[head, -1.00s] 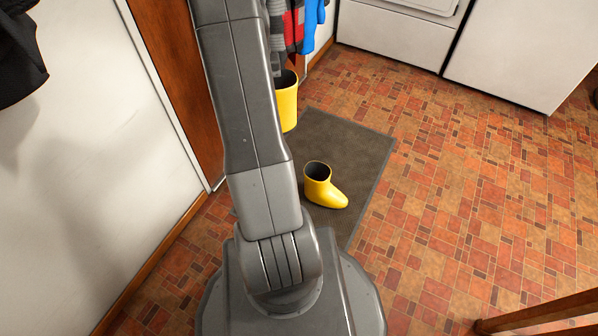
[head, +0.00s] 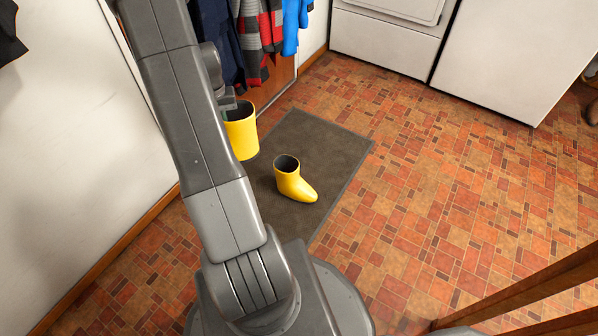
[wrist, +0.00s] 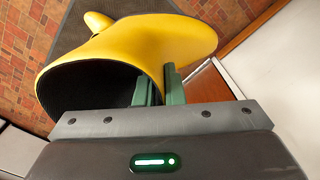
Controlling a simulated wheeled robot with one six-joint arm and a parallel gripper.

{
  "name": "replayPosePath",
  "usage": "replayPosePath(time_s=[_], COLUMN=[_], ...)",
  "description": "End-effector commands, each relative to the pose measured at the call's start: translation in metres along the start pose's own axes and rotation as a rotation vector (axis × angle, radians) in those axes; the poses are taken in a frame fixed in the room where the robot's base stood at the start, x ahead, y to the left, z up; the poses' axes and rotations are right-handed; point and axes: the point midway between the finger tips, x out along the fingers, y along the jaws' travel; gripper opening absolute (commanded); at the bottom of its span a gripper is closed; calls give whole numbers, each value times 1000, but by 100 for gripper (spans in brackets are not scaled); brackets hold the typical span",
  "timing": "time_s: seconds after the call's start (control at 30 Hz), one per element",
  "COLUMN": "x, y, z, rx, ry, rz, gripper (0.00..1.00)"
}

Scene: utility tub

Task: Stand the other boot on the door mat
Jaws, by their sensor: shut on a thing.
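One yellow boot (head: 292,181) with a dark inside stands upright on the grey-brown door mat (head: 340,150). The other yellow boot (head: 241,132) hangs from my gripper (head: 232,101), left of the standing boot in the head view. In the wrist view my gripper (wrist: 158,88) is shut on the rim of this boot (wrist: 150,42), with its green fingers either side of the wall. The held boot's opening faces the gripper. My arm hides part of the mat's left side and part of the gripper in the head view. I cannot tell its height above the floor.
Coats (head: 262,35) hang at the back left by a wooden door, close behind the held boot. White appliances (head: 490,55) stand at the back. A wooden piece of furniture (head: 530,290) is at the lower right. The tiled floor right of the mat is clear.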

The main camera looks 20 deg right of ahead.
Motion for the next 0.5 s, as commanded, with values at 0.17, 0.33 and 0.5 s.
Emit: replayPosePath(time_s=[0.17, 0.33, 0.5], x=[64, 129, 192], y=[28, 58, 87], z=[-4, -2, 9], rx=[113, 231, 349], ry=[-7, -7, -7], rz=[2, 2, 2], gripper=[0, 0, 0])
